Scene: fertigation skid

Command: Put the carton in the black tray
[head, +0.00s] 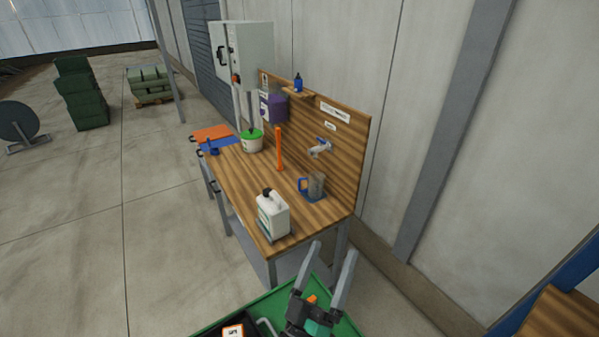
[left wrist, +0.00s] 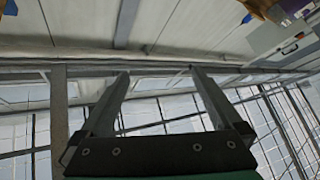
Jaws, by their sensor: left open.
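I cannot make out a carton in either view. A black tray (head: 207,334) with an orange-and-white label shows partly at the bottom edge of the head view, inside a green-rimmed surface; most of it is cut off. My left gripper (head: 333,248) is over that surface's right part, fingers pointing up and away towards the bench. It is open and nothing shows between its fingers. In the left wrist view the gripper (left wrist: 160,73) is also spread and empty. My right gripper is not in view.
A wooden bench (head: 240,187) stands ahead with a white jug (head: 273,216), a clear jug with a blue handle (head: 316,186), an orange upright (head: 279,150) and a green-rimmed bucket (head: 252,142). The green rim (head: 262,302) lies below my gripper. Open floor is at left.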

